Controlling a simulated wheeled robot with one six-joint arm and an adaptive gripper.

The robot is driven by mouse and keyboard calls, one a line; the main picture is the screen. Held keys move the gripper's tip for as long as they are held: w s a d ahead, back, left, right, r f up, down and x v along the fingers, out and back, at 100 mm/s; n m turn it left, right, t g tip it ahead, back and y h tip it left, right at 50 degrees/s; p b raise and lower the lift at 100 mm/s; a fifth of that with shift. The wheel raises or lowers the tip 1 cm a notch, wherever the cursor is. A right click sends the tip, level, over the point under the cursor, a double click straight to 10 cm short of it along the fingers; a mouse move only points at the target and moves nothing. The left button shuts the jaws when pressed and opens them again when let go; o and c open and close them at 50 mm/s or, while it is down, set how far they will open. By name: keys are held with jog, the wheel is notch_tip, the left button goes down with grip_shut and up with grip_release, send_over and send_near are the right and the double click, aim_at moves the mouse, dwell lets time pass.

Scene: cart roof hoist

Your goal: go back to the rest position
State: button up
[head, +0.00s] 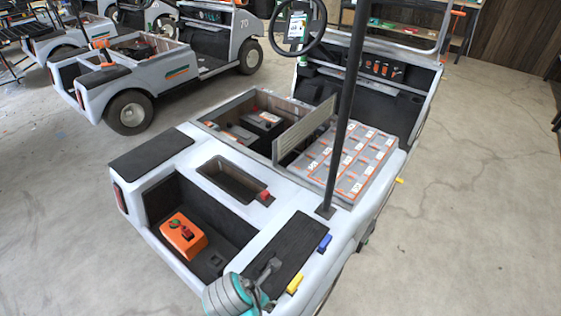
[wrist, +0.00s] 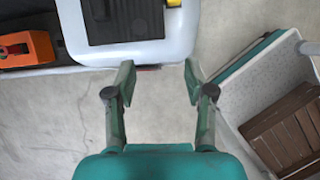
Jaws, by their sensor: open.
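My gripper (wrist: 158,80) shows in the wrist view with its two green fingers spread apart and nothing between them. It is over the concrete floor, just off the edge of the white cart body (wrist: 181,45). In the head view my arm's grey and teal end shows at the bottom, by the cart's near corner; the fingertips cannot be made out there.
The cart (head: 185,155) fills the middle, with an orange control box (head: 183,236) in its rear well, a battery bay (head: 345,160) and a dark upright post (head: 345,110). Open floor (head: 470,220) lies right.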

jog(key=s+d+f+m+t+y, duration=0.2)
jog(key=s+d+f+m, duration=0.2)
jog(key=s+d+m, duration=0.3)
jog(key=s+d+f+m+t+y, duration=0.15)
jog(key=s+d+f+m, duration=0.25)
jog(key=d, duration=0.5)
jog(key=s+d+r+m+t, duration=0.3)
jog(key=s+r+m, duration=0.5)
jog(key=s+r, duration=0.1)
jog(key=s+d+r+m+t, duration=0.4)
jog(key=s+r+m, duration=0.4)
jog(key=r, duration=0.2)
jog(key=shift+s+d+r+m+h, duration=0.15)
jog(key=shift+s+r+m+h, duration=0.2)
jog(key=shift+s+m+h, duration=0.1)
jog(key=shift+t, duration=0.25)
